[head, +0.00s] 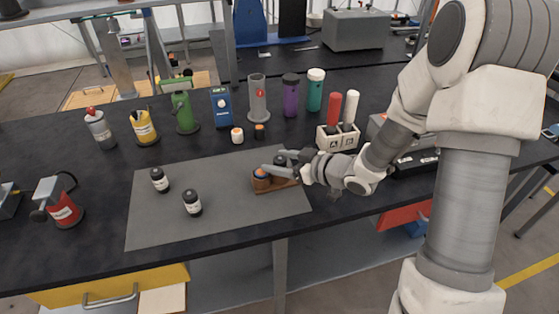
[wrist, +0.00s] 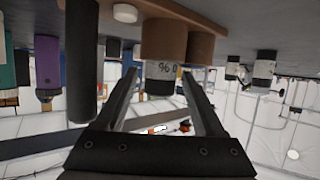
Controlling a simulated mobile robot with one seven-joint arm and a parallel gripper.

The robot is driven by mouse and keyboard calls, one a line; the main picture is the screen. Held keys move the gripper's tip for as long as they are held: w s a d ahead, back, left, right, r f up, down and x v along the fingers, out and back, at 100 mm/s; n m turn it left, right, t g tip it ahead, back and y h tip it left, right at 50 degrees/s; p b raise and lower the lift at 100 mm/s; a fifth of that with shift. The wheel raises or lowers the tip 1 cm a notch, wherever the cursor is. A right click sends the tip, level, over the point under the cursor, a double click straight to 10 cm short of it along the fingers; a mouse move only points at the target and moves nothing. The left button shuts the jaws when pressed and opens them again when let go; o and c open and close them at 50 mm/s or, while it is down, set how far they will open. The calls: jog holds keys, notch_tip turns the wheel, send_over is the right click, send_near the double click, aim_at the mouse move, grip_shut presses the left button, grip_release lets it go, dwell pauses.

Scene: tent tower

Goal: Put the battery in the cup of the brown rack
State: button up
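The brown rack (head: 272,186) stands at the right end of the grey mat. Its brown cups (wrist: 164,42) show in the wrist view, where the scene is upside down. A dark-ended cylinder with a printed pale band (wrist: 160,80), which looks like the battery, sits in one cup with its end sticking out. My gripper (wrist: 160,84) is at the rack, with its fingers on either side of that cylinder and visible gaps between. In the head view, my gripper (head: 279,171) partly hides the rack, and a blue and orange top (head: 262,173) shows in the left cup.
Two black labelled bottles (head: 160,180) (head: 193,203) stand on the mat's left half. A dark cylinder (wrist: 83,60) is close beside my left finger in the wrist view. A white holder (head: 337,140) with red and white cylinders stands behind my wrist. The front mat is clear.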

jog(key=shift+r, duration=0.25)
jog(key=p+v, duration=0.2)
jog(key=v, duration=1)
jog(key=w+d+r+m+t+h, duration=0.1)
jog(key=d+r+m+t+h, duration=0.1)
jog(key=d+r+m+h, duration=0.7)
jog(key=s+a+r+g+h+p, duration=0.1)
jog(key=s+r, duration=0.3)
jog(key=s, duration=0.5)
jog(key=s+a+r+m+g+p, duration=0.1)
jog(key=s+a+r+g, duration=0.1)
jog(key=s, duration=0.8)
jog(key=shift+a+r+g+h, duration=0.2)
jog(key=shift+r+g+h, duration=0.2)
jog(key=shift+r+g, duration=0.55)
